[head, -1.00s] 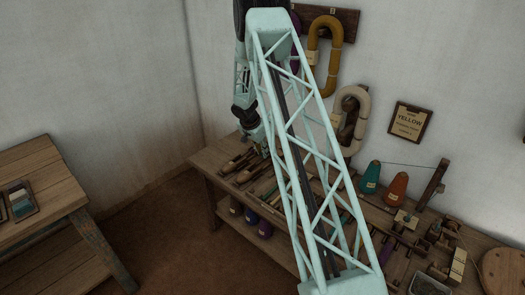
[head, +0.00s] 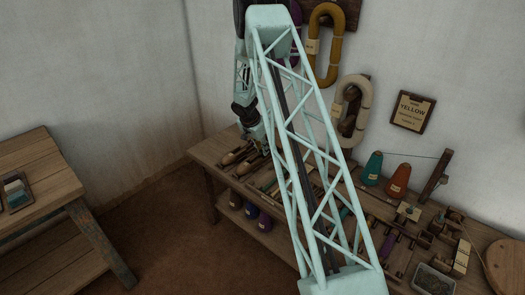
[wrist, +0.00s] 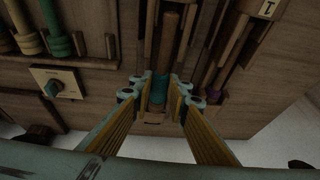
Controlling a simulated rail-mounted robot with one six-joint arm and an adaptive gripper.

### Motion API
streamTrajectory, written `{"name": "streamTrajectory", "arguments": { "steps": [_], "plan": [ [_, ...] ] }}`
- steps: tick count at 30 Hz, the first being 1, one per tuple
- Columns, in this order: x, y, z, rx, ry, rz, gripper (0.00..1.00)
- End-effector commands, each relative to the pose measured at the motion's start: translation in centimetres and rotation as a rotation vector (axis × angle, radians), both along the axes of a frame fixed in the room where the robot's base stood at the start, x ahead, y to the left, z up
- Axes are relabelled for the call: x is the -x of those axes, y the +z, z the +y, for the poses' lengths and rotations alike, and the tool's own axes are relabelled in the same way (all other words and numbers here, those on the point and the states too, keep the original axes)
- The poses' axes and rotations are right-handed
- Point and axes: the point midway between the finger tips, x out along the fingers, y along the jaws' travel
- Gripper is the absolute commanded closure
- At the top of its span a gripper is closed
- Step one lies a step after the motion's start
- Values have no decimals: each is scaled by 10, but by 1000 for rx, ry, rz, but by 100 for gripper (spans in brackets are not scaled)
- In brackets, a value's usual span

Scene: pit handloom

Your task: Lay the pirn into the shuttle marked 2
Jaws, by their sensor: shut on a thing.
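In the wrist view my gripper (wrist: 159,97) has its two fingertips closed in on a slim pirn with a teal band (wrist: 160,86). The pirn lies lengthwise between them, over or in a wooden, trough-like piece; I cannot tell if it rests there. Long wooden shuttles (wrist: 210,50) lie beside it. A pale tag (wrist: 267,8) at the top right bears a mark that I cannot read surely. No 2 is legible. In the head view my gripper is low over the bench's left end near wooden shuttles (head: 236,156); its fingertips are too small to make out.
The bench (head: 208,152) carries yarn cones (head: 398,180) and tools. A side table (head: 45,180) stands left, with clear floor between.

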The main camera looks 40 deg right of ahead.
Motion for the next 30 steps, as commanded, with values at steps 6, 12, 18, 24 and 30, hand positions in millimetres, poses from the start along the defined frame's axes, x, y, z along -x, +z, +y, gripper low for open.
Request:
{"name": "streamTrajectory", "arguments": {
  "steps": [6, 12, 18, 24, 30],
  "plan": [
    [0, 0, 0, 0, 0, 0, 94],
    [0, 0, 0, 0, 0, 0, 94],
    [0, 0, 0, 0, 0, 0, 69],
    [0, 0, 0, 0, 0, 0, 69],
    [0, 2, 0, 0, 0, 0, 69]
  ]
}}
